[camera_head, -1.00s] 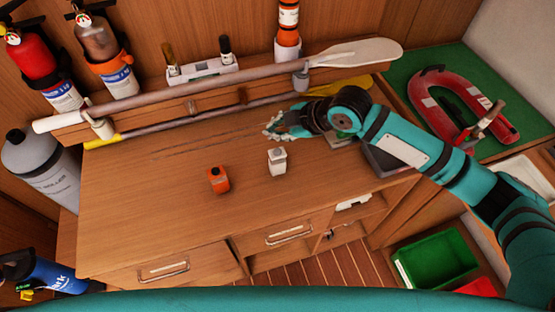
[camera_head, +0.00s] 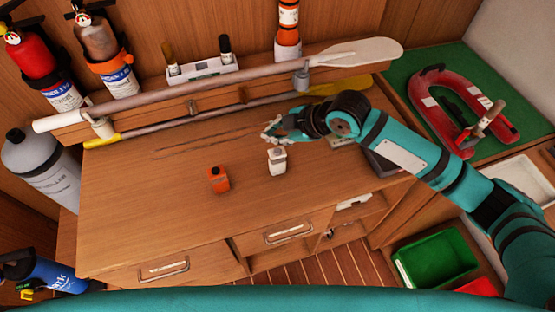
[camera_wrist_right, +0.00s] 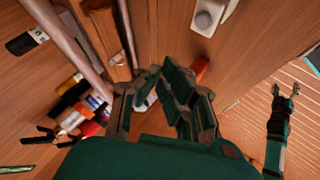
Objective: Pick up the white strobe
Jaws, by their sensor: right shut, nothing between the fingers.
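The white strobe (camera_head: 277,161) stands upright on the wooden worktop (camera_head: 130,195), right of an orange strobe-like block (camera_head: 218,179). My right gripper (camera_head: 268,131) is shut and empty, just behind the white strobe and apart from it. In the right wrist view the shut fingers (camera_wrist_right: 163,72) are in the middle, and the white strobe (camera_wrist_right: 208,17) shows at the top, clear of them. The orange block (camera_wrist_right: 200,70) is partly hidden behind the fingers there. My left gripper (camera_wrist_right: 285,91) shows small at the right of that view, its fingers apart.
A long paddle (camera_head: 220,84) lies along the raised ledge behind the worktop. Extinguishers (camera_head: 35,60) stand at the back left. A dark box (camera_head: 385,160) is under my right forearm. A red horseshoe buoy (camera_head: 436,95) lies on green at right. The worktop's left half is clear.

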